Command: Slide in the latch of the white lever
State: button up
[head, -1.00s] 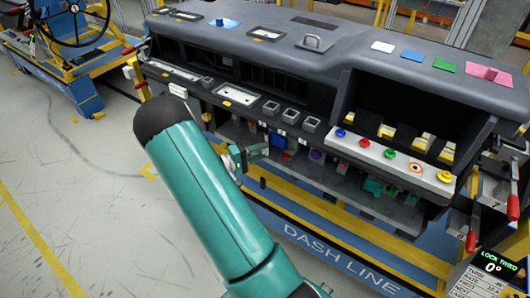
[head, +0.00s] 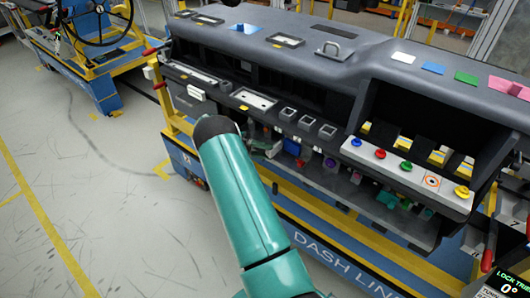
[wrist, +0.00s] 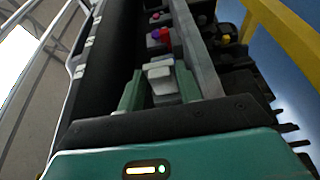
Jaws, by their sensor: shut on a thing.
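My gripper (wrist: 158,88) has green fingers on either side of a pale grey-white block (wrist: 160,72), shut on it. I cannot tell whether this block is the white lever or its latch. In the head view my gripper (head: 266,147) is small and partly hidden behind my teal arm, at the lower front of the dashboard module (head: 300,90). A white handle-like piece (head: 196,93) sticks out at the module's left front, apart from my gripper. The latch cannot be made out clearly.
A panel with coloured buttons (head: 405,166) is on the right front of the module. Red-handled levers (head: 488,258) stand at the right end. A yellow rail (wrist: 285,30) is at the right in the wrist view. The floor (head: 70,190) at left is clear.

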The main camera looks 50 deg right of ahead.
dwell(0.4)
jog(key=o, duration=0.7)
jog(key=shift+o, duration=0.2)
jog(key=shift+w, duration=0.1)
